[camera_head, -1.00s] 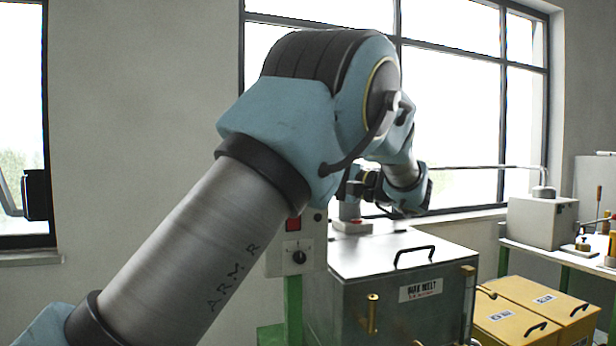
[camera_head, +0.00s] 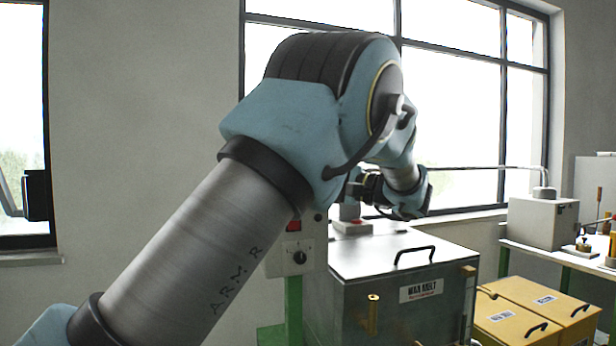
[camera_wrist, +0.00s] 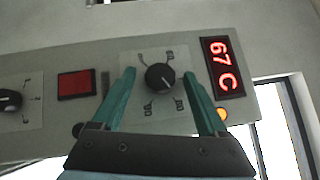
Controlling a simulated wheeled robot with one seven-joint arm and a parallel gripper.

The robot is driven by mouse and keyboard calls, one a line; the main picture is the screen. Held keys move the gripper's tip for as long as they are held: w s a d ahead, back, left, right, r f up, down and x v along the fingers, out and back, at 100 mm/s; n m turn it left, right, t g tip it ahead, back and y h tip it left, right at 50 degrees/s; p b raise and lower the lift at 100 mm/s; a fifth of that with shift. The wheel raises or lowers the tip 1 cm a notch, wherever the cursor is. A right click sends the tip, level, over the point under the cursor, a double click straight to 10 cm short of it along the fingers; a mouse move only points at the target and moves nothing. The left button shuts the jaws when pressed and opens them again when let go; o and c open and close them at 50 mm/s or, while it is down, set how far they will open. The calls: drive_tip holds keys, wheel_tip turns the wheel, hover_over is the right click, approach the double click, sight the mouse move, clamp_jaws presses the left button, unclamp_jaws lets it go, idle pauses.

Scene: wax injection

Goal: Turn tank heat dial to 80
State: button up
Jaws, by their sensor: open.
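The tank heat dial (camera_wrist: 160,77) is a round black knob with a white pointer mark, on a pale square plate with scale marks around it. A red display (camera_wrist: 222,67) beside it reads 67 C. My gripper (camera_wrist: 159,74) is open, with one teal finger on each side of the dial; a gap shows between each finger and the knob. How near the fingertips are to the panel in depth I cannot tell. In the head view the wax melt tank (camera_head: 403,297) stands behind my arm, and my gripper's fingers are hidden there.
The panel also carries a red switch (camera_wrist: 76,84), a second black knob (camera_wrist: 10,100) and a lit orange lamp (camera_wrist: 221,114). In the head view, yellow boxes (camera_head: 545,305) stand right of the tank, and a bench with a grey machine (camera_head: 541,221) is beyond.

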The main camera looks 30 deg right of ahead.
drive_tip(key=shift+s+d, duration=0.1)
drive_tip(key=b+v, duration=0.3)
drive_tip(key=v, duration=0.7)
drive_tip(key=shift+s+d+b, duration=0.15)
drive_tip(key=shift+s+b, duration=0.05)
drive_tip(key=shift+b, duration=0.1)
drive_tip(key=shift+f, duration=0.1)
